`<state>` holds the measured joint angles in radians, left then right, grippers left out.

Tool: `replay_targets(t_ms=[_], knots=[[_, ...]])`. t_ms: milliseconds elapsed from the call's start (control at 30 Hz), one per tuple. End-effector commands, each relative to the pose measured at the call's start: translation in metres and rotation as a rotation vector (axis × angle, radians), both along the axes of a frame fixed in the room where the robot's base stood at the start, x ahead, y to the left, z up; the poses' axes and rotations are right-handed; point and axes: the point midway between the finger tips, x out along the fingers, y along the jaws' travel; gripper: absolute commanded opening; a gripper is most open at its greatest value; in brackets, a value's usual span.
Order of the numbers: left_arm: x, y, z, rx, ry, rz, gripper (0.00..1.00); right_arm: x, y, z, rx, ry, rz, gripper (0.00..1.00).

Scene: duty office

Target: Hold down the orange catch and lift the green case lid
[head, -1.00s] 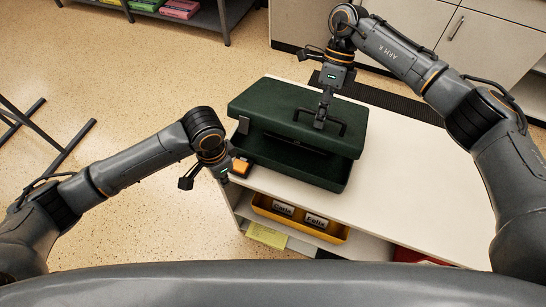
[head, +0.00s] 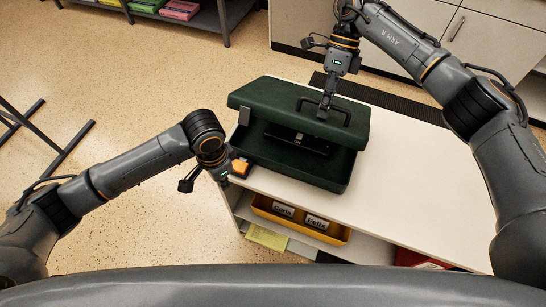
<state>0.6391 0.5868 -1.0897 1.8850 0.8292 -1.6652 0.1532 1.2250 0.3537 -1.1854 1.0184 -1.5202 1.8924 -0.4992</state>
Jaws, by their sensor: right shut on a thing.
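The green case (head: 290,168) stands on the white counter with its lid (head: 280,95) raised and tilted open. A dark gap shows at the front, with a dark item (head: 300,140) inside. My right gripper (head: 323,110) is shut on the lid's black handle (head: 335,104). The orange catch (head: 240,167) is at the case's front left corner. My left gripper (head: 224,180) is at the catch's left side, seemingly touching it; its fingers are mostly hidden, so its opening is unclear.
The white counter (head: 420,190) is clear to the right of the case. Below it, a yellow tray (head: 300,225) with name labels sits on a shelf. A dark shelf rack with coloured packs (head: 180,10) stands at the back left.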

Motion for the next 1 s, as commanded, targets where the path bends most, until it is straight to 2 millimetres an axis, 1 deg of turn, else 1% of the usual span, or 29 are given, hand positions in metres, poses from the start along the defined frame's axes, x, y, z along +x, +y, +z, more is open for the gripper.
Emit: replay_targets(t_ms=[167, 467, 833, 867, 900, 967, 1000], knots=[[0.000, 0.000, -0.008, 0.000, 0.000, 0.000, 0.00, 0.006, -0.002, 0.001, 0.004, 0.009, -0.002, 0.00], [0.000, 0.000, -0.018, 0.000, 0.000, 0.000, 0.00, 0.013, -0.006, 0.010, 0.014, 0.035, -0.002, 0.00], [0.000, 0.000, -0.019, 0.000, 0.000, 0.000, 0.00, 0.015, -0.006, 0.013, 0.018, 0.042, -0.001, 0.00], [0.000, 0.000, -0.019, 0.000, 0.000, 0.000, 0.00, 0.015, -0.006, 0.013, 0.018, 0.042, -0.001, 0.12], [0.000, 0.000, -0.019, 0.000, 0.000, 0.000, 0.00, 0.015, -0.006, 0.013, 0.018, 0.043, -0.001, 0.20], [0.000, 0.000, -0.019, 0.000, 0.000, 0.000, 0.00, 0.015, -0.006, 0.013, 0.018, 0.043, -0.001, 0.32], [0.000, 0.000, -0.019, 0.000, 0.000, 0.000, 0.00, 0.015, -0.006, 0.013, 0.018, 0.043, -0.001, 0.41]])
